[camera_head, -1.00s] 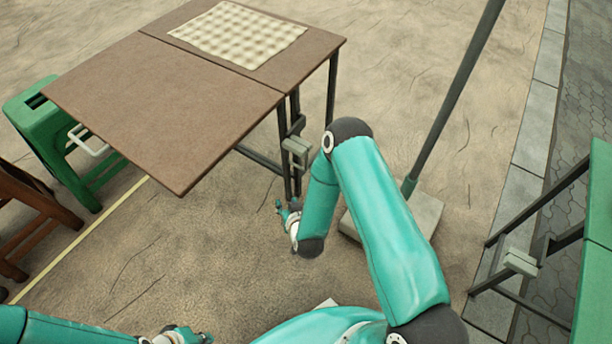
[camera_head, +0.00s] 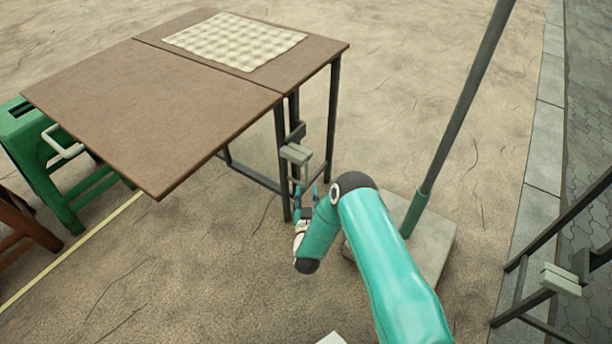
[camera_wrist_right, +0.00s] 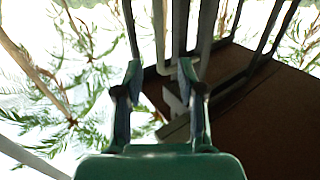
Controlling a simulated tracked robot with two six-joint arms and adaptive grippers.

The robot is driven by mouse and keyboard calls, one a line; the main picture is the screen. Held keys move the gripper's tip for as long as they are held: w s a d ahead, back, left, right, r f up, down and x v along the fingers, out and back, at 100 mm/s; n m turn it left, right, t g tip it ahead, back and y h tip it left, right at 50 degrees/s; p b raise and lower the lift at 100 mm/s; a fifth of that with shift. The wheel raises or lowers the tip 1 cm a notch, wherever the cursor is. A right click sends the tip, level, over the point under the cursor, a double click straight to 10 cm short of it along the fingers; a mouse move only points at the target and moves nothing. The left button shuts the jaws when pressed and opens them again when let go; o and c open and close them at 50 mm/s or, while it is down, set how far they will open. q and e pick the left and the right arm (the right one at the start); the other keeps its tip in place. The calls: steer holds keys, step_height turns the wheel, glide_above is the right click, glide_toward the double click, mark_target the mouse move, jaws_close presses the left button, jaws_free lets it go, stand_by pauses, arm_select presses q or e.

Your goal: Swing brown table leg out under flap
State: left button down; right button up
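The brown table has a raised flap (camera_head: 150,110) on its left, level with the fixed top (camera_head: 300,58). Dark metal legs (camera_head: 281,165) stand under the join, close together, with a pale grey block (camera_head: 296,153) on them. My right gripper (camera_head: 308,190) is low beside these legs, just below the block, fingers pointing up. In the right wrist view the gripper (camera_wrist_right: 159,75) is open, with dark bars and a grey block beyond its fingers. The table's brown underside (camera_wrist_right: 275,120) fills the right there. I cannot tell whether the fingers touch a leg. My left gripper is out of view.
A checked cloth (camera_head: 235,40) lies on the fixed top. A green stool (camera_head: 35,150) and a brown seat (camera_head: 20,225) stand at the left. A slanting pole (camera_head: 460,120) rises from a pale base slab (camera_head: 430,245) right of my arm. Another folding frame (camera_head: 560,280) is at lower right.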

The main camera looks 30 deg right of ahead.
mark_target(306, 174)
steer(key=b+x, duration=0.2)
steer(key=x, duration=0.5)
steer(key=shift+w+d+f, duration=0.1)
steer(key=shift+w+d, duration=0.15)
steer(key=shift+w, duration=0.05)
steer(key=shift+w+d, duration=0.3)
steer(key=shift+w, duration=0.25)
jaws_close()
